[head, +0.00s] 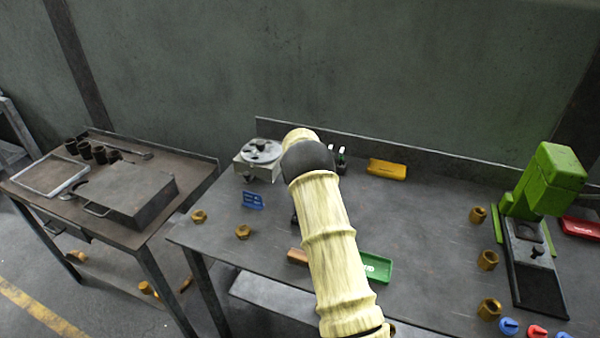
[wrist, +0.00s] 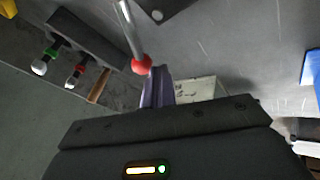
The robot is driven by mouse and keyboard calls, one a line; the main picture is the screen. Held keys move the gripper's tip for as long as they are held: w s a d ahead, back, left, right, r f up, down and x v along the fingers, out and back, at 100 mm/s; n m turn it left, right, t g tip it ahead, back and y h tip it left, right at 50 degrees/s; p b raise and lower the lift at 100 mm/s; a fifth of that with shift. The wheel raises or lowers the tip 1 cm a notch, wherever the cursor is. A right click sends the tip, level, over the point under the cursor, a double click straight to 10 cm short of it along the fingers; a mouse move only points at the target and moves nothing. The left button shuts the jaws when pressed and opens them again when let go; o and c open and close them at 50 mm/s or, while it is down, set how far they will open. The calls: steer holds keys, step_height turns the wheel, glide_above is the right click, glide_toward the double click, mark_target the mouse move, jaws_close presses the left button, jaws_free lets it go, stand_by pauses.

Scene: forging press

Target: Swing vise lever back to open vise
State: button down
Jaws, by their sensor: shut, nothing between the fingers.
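The vise lever shows in the wrist view as a metal rod with a red ball knob (wrist: 141,63) at its end. The rod runs up from the knob to the top edge of the picture. My gripper (wrist: 158,75) is shut and empty, with its purplish fingers pointing up. The fingertips are right beside the red knob, on its lower right; I cannot tell whether they touch it. The vise's body and jaws are not clearly visible. In the head view my arm covers the middle of the bench, and the lever and gripper are hidden.
On the bench (head: 430,228) are a grey device with a round disc (head: 262,152), a blue sign (head: 252,200), a yellow tray (head: 387,169), a green tray (head: 377,267) and several brass nuts. A green press (head: 548,180) stands at right. Clear bench top lies right of my arm.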

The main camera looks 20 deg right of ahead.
steer(key=shift+a+r, duration=0.1)
steer(key=shift+a, duration=0.45)
steer(key=a, duration=0.2)
steer(key=s, duration=0.1)
steer(key=shift+a+r, duration=0.25)
steer(key=shift+a, duration=0.15)
steer(key=b+v, duration=0.2)
steer(key=v, duration=0.8)
steer(key=shift+w+a, duration=0.25)
steer(key=shift+a, duration=0.15)
steer(key=shift+r, duration=0.1)
steer(key=s+a+r+m+g+y+p, duration=0.1)
steer(key=s+a, duration=0.2)
steer(key=s, duration=0.9)
steer(key=s+a+r+m+g+p, duration=0.1)
steer(key=s+a+m, duration=0.1)
steer(key=s, duration=1.1)
steer(key=s+a+r+m+g+y+p, duration=0.1)
steer(key=s+a, duration=0.3)
steer(key=s, duration=0.9)
steer(key=shift+s+m+g+y, duration=0.15)
steer(key=shift+m+g+y, duration=0.15)
steer(key=shift+g, duration=0.1)
